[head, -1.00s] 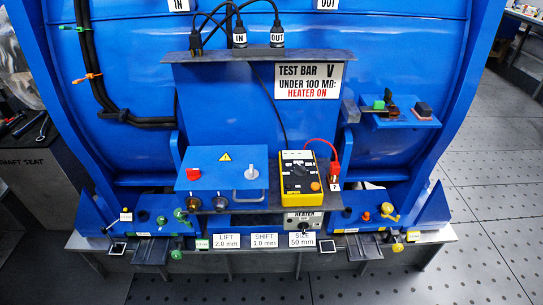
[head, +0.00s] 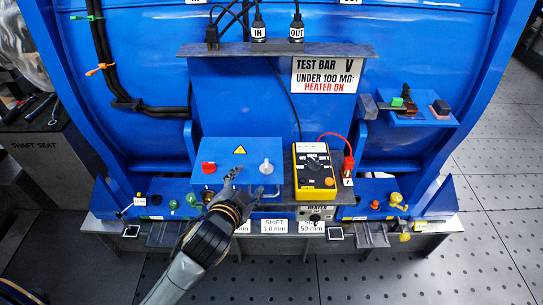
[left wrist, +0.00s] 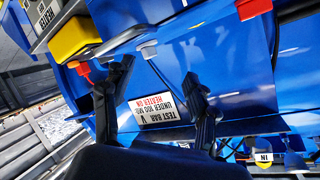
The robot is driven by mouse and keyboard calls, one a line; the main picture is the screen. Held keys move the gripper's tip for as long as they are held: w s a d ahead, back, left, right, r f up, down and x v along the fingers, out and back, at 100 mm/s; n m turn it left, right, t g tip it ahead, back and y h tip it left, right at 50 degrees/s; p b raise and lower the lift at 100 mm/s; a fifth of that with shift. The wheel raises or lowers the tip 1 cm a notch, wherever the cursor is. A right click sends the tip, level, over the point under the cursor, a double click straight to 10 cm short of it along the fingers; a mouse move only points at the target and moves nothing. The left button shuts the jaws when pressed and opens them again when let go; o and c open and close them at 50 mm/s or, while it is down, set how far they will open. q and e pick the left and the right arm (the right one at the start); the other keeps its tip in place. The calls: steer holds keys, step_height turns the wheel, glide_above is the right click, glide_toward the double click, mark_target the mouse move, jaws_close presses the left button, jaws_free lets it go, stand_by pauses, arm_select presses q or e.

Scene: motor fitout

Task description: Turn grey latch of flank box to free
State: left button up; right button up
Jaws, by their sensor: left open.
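The flank box (head: 215,178) is a blue box with a red knob (head: 209,167), a yellow warning triangle and a grey latch (head: 266,166). The latch stands upright on the box's right part. My left gripper (head: 248,182) is over the front of the box, left of and nearer than the latch. In the left wrist view, which is upside down, my left gripper (left wrist: 157,76) is open and empty. The grey latch (left wrist: 148,50) shows between its two fingers, with no clear contact. The red knob (left wrist: 252,8) is at the top right. My right gripper is not in view.
A yellow meter (head: 314,170) stands close to the right of the box, with a red plug (head: 348,166) beyond it. A grey handle bar runs along the box's front right. A dark shelf (head: 280,50) with black plugs overhangs behind. Green and yellow knobs line the ledge.

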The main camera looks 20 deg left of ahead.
arm_select(q)
steer(key=w+d+r+m+t+h, duration=0.35)
steer(key=w+r+m, duration=0.2)
steer(key=r, duration=0.35)
steer(key=d+r+m+g+h, duration=0.4)
steer(key=d+r+m+h, duration=0.3)
steer(key=m, duration=0.6)
steer(key=d+r+m+g+h, duration=0.4)
steer(key=d+m+h, duration=0.4)
steer(key=m, duration=0.4)
steer(key=m+g+y, duration=0.8)
steer(key=m+y, duration=0.4)
steer(key=y, duration=0.2)
glide_toward(266, 163)
steer(key=p+x, duration=0.3)
steer(key=x, duration=0.5)
steer(key=shift+d+f+p, duration=0.1)
steer(key=shift+f+p, duration=0.1)
steer(key=shift+p, duration=0.1)
steer(key=shift+c, duration=0.4)
